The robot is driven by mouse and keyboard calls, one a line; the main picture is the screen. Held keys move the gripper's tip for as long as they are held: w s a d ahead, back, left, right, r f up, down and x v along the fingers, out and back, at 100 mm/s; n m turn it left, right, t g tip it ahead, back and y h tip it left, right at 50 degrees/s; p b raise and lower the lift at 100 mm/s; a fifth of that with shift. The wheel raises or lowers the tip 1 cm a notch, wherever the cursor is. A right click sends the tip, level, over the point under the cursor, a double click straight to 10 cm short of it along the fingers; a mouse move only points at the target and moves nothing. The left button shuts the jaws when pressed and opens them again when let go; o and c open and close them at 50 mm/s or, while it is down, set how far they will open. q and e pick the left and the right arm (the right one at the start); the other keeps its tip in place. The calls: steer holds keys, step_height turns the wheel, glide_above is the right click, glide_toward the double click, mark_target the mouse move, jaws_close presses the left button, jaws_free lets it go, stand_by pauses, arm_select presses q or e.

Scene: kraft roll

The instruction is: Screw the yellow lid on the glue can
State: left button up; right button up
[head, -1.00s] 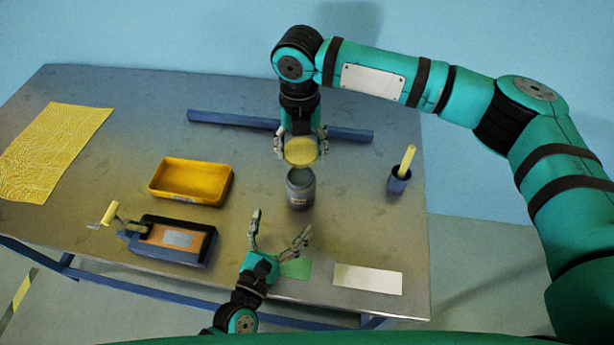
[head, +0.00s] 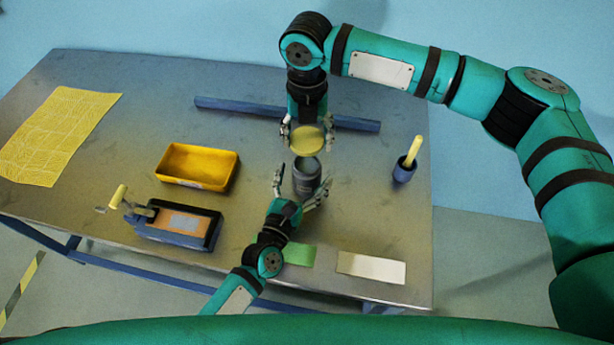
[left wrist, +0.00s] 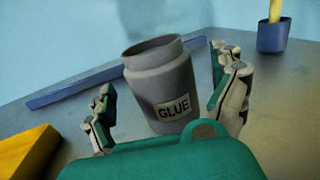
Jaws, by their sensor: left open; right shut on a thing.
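The yellow lid (head: 308,140) is held in my right gripper (head: 307,133), just above and behind the glue can in the head view. The grey glue can (head: 306,178) stands upright on the table with its mouth open. In the left wrist view the glue can (left wrist: 163,85) shows a label reading GLUE, between the two fingers. My left gripper (head: 298,186) is open, with its fingers on either side of the can's near side; I cannot tell whether they touch it. Its fingers also show in the left wrist view (left wrist: 168,108).
A yellow tray (head: 197,184) and a blue-edged box with a crank (head: 180,240) stand left of the can. A blue bar (head: 240,107) lies behind. A small blue cup with a yellow stick (head: 403,174) stands right. Green (head: 299,254) and white cards (head: 371,268) lie near the front edge.

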arm_select(q)
steer(key=shift+x, duration=0.95)
steer(key=c, duration=1.8)
arm_select(e)
glide_above(306, 168)
steer(key=shift+f, duration=2.45)
steer(key=shift+f, duration=0.15)
steer(key=shift+f, duration=0.75)
steer(key=shift+f, duration=0.6)
